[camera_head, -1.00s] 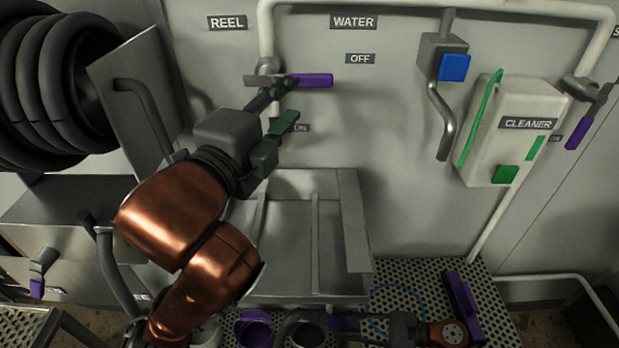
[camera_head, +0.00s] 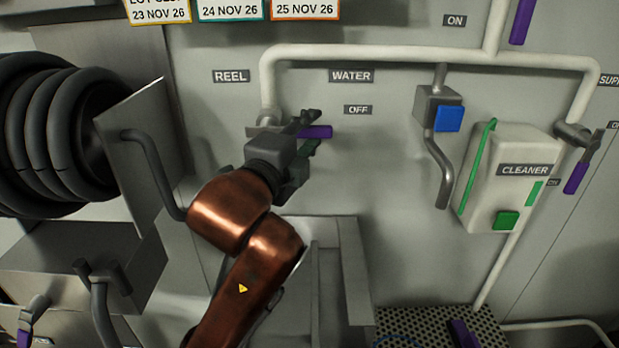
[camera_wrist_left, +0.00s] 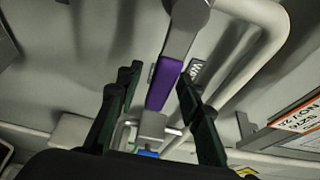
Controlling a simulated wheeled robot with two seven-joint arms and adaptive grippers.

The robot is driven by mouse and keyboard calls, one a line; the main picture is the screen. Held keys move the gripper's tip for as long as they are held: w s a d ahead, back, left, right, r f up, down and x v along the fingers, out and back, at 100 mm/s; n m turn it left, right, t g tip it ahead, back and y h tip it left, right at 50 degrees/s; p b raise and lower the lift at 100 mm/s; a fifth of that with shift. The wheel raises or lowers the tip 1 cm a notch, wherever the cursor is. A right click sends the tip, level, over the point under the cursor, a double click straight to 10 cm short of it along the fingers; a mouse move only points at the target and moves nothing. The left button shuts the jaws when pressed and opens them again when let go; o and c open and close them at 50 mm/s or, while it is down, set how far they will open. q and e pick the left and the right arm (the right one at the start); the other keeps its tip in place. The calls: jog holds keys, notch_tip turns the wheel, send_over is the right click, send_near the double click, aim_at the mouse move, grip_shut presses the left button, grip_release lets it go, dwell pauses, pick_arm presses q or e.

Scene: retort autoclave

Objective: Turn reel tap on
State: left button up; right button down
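The reel tap has a purple lever handle (camera_head: 318,132) on the pipe under the REEL and WATER labels. The handle lies about level, pointing right, below the OFF label (camera_head: 358,110). My left gripper (camera_head: 306,134) is at the handle, with one finger above it and one below in the head view. Contact cannot be seen. My right gripper is out of view.
A black hose reel (camera_head: 50,135) and a steel plate (camera_head: 145,150) stand left of my arm. A blue-buttoned valve (camera_head: 448,118) and the white cleaner box (camera_head: 505,180) are on the wall to the right. A steel basin (camera_head: 350,270) is below.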

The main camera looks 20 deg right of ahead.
pick_arm(q)
grip_shut()
jog(key=shift+f, duration=0.15)
dwell(0.6)
jog(key=w+a+f+m+g+y, duration=0.1)
jog(key=w+a+f+m+y, duration=0.1)
jog(key=a+f+m+y, duration=0.5)
jog(key=shift+a+f+m+y, duration=0.45)
jog(key=shift+f+m, duration=0.1)
jog(key=shift+m, duration=2.65)
jog(key=shift+w+a, duration=0.1)
jog(key=shift+w, duration=0.05)
jog(key=shift+o, duration=0.5)
grip_release()
jog(key=shift+r, duration=0.1)
